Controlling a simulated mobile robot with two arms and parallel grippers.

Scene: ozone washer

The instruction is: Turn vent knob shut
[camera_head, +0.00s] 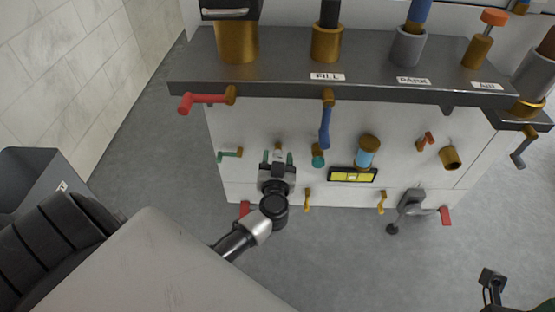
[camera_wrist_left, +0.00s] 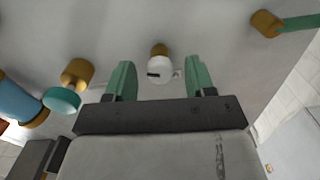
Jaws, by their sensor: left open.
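A small white knob on a brass stem (camera_wrist_left: 159,63) sticks out of the pale front panel, with a dark mark on its face. In the head view the white knob (camera_head: 279,151) shows just beyond my left gripper (camera_head: 276,163). I read no vent label on it. In the left wrist view my left gripper (camera_wrist_left: 160,83) is open, its two green fingers spread either side of the knob's line. The knob appears ahead of the fingers, roughly centred between them; no contact shows.
A teal knob (camera_head: 318,158) is close on the right, and a green lever (camera_head: 230,154) on the left. A blue lever (camera_head: 325,127) hangs nearby. A red handle (camera_head: 204,100) juts from the dark shelf (camera_head: 280,83) above. Yellow levers (camera_head: 307,200) sit lower.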

